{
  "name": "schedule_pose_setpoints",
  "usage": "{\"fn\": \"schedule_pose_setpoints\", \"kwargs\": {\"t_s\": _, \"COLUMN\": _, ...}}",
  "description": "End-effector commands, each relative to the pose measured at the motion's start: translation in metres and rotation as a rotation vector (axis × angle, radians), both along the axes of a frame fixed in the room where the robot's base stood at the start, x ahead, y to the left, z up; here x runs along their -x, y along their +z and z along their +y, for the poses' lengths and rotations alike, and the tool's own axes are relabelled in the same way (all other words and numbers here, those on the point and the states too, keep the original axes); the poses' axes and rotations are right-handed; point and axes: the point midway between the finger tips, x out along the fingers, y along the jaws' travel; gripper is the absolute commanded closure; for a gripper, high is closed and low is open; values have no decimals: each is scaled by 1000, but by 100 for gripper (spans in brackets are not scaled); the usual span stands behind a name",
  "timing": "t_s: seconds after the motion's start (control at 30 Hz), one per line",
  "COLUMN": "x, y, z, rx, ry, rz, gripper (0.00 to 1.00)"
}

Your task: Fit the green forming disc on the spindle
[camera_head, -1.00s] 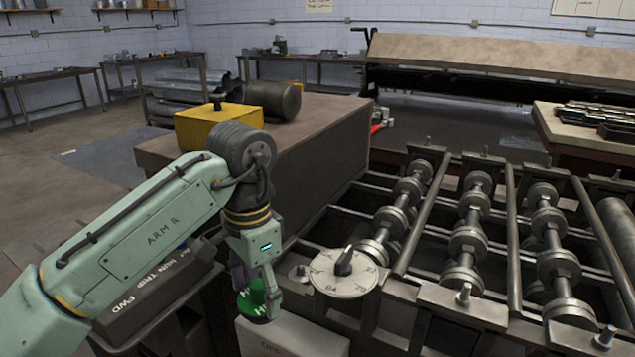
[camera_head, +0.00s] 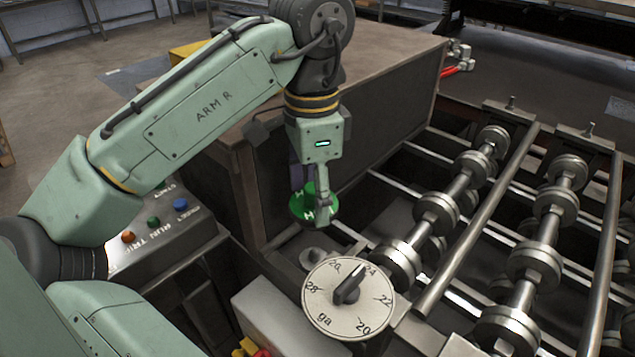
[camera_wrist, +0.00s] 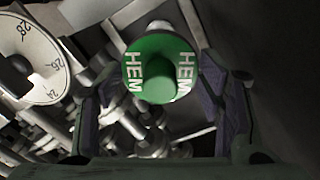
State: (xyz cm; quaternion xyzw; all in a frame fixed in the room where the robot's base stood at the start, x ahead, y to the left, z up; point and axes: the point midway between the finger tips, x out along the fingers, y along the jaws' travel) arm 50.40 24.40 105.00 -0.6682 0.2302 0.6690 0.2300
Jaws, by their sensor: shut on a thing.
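The green forming disc, marked HEM in white (camera_head: 300,207), is held in my gripper (camera_head: 314,204), in the air left of and above the round dial. In the wrist view the disc (camera_wrist: 150,50) faces me between the two dark fingers, with a green knob at its middle. A short metal stub on a round base (camera_head: 313,257) stands below the disc, just behind the dial. It looks like the spindle, but I cannot be sure. The disc is apart from this stub in the head view. The underside of the disc is hidden.
The white gauge dial with a black pointer (camera_head: 325,308) stands close to the stub. Roller shafts (camera_head: 437,211) and rails fill the right. A dark cabinet (camera_head: 345,165) rises behind my gripper. A button panel (camera_head: 160,222) is at left, and a pale box (camera_head: 285,325) in front.

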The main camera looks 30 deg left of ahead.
Motion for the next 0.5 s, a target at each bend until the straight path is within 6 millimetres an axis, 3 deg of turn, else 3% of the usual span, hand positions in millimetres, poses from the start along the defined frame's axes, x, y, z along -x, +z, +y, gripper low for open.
{"fn": "schedule_pose_setpoints", "kwargs": {"t_s": 0.5, "x": 0, "y": -48, "z": 0, "rx": 0, "ry": 1, "rz": -1, "gripper": 84}}
